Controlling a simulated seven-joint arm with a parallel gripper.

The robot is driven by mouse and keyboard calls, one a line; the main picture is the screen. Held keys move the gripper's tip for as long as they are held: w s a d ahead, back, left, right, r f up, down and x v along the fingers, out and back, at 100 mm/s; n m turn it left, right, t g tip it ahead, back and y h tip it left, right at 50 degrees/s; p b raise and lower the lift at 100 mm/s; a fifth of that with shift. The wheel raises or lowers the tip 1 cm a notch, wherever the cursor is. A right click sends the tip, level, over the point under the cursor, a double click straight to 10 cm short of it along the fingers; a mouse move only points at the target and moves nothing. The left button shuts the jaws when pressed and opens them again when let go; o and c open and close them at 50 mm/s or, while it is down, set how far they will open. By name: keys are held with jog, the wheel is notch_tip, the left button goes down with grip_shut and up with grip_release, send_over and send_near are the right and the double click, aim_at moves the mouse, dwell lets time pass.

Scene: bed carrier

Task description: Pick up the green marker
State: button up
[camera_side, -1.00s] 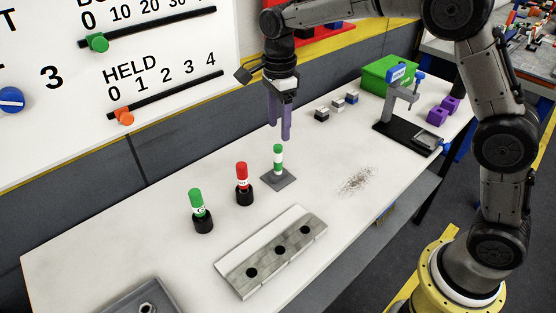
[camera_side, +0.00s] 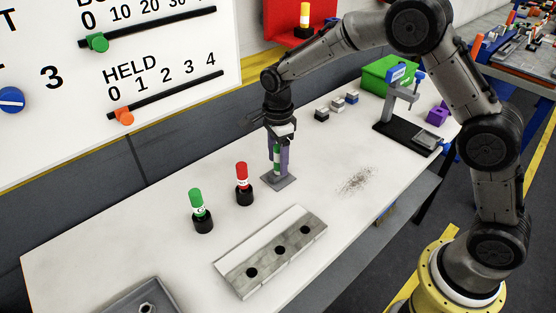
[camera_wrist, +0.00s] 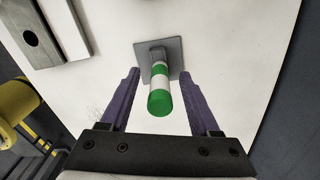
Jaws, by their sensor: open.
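A green-and-white banded marker (camera_side: 277,158) stands upright on a grey square base (camera_side: 288,183). In the wrist view the marker (camera_wrist: 159,90) shows its green end toward the camera, between my two fingers, on the grey base (camera_wrist: 176,57). My gripper (camera_side: 279,171) points down around this marker with its purple fingers. It is open; in the wrist view gaps show on both sides of the marker.
A red marker (camera_side: 241,176) stands in a black holder between the green marker and the grey base. A grey block with holes (camera_side: 271,254) lies in front. A stand with a blue top (camera_side: 400,95) and a green bin (camera_side: 385,72) are at the back right.

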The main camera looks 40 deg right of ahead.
grip_shut()
dwell(0.6)
